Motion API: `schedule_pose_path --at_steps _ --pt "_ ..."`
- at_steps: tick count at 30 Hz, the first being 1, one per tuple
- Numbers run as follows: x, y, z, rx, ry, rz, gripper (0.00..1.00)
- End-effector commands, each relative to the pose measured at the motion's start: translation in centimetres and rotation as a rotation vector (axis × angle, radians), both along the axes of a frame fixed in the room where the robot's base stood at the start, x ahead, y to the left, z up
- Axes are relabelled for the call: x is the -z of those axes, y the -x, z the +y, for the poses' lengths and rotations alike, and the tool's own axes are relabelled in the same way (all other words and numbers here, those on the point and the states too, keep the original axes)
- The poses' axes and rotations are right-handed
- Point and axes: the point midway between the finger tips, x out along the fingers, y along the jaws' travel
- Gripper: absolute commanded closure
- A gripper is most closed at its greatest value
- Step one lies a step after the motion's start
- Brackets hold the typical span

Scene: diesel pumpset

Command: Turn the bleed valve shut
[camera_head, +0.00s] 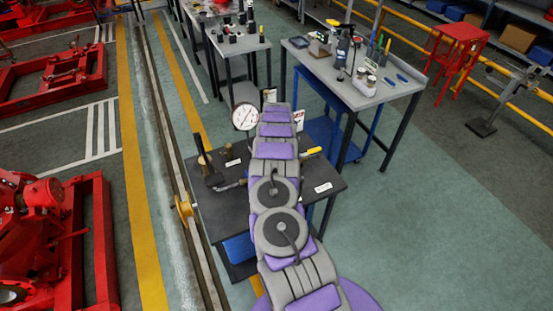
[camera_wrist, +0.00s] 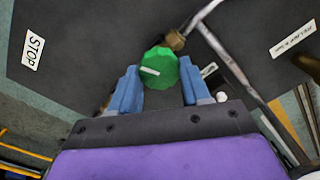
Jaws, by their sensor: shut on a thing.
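The bleed valve's green faceted knob (camera_wrist: 159,66), with a pale mark on its face, sits between the two blue fingers of my gripper (camera_wrist: 159,84) in the wrist view. My gripper is shut on the knob, one finger on each side. A brass fitting (camera_wrist: 175,40) joins the knob to a grey metal pipe (camera_wrist: 225,62). In the head view, my arm covers the knob and gripper.
The dark bench (camera_head: 222,215) carries a round white pressure gauge (camera_head: 245,116) and a yellow-handled part (camera_head: 312,151). A STOP label (camera_wrist: 33,50) lies left in the wrist view. Grey tool tables (camera_head: 365,97) stand behind; red machinery (camera_head: 60,235) stands left.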

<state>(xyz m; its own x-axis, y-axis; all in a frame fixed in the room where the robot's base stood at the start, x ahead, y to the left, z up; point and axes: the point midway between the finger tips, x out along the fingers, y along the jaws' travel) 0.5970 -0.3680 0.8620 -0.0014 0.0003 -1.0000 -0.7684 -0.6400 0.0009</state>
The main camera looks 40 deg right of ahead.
Motion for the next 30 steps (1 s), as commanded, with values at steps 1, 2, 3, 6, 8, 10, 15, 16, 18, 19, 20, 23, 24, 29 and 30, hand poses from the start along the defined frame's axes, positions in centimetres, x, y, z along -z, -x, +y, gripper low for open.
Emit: schedule_pose_path --at_steps 1,2,3,6,8,10,15,16,18,19,20,23,24,29,30 --pt "-0.34 -0.32 -0.03 0.035 0.005 -0.008 0.84" --pt "-0.33 -0.33 0.0 0.06 0.004 -0.007 0.84" --pt "-0.33 -0.31 -0.03 0.092 0.005 -0.008 0.84" --pt "-0.36 -0.31 -0.09 0.165 0.004 -0.01 0.84" --pt "-0.4 -0.38 -0.08 0.202 0.005 -0.012 0.84" --pt "-0.42 -0.39 -0.12 0.24 0.004 -0.012 0.84" --pt "-0.44 -0.37 -0.2 0.309 0.006 -0.014 0.84" --pt "-0.43 -0.37 -0.2 0.317 0.005 -0.014 0.84" --pt "-0.42 -0.36 -0.2 0.334 0.005 -0.014 0.84" --pt "-0.41 -0.35 -0.2 0.339 0.005 -0.014 0.84" --pt "-0.41 -0.35 -0.2 0.343 0.005 -0.014 0.84" --pt "-0.39 -0.34 -0.2 0.353 0.005 -0.014 0.84" --pt "-0.39 -0.34 -0.19 0.355 0.005 -0.014 0.84" --pt "-0.37 -0.33 -0.18 0.357 0.005 -0.014 0.84" --pt "-0.37 -0.33 -0.18 0.357 0.004 -0.013 0.84"
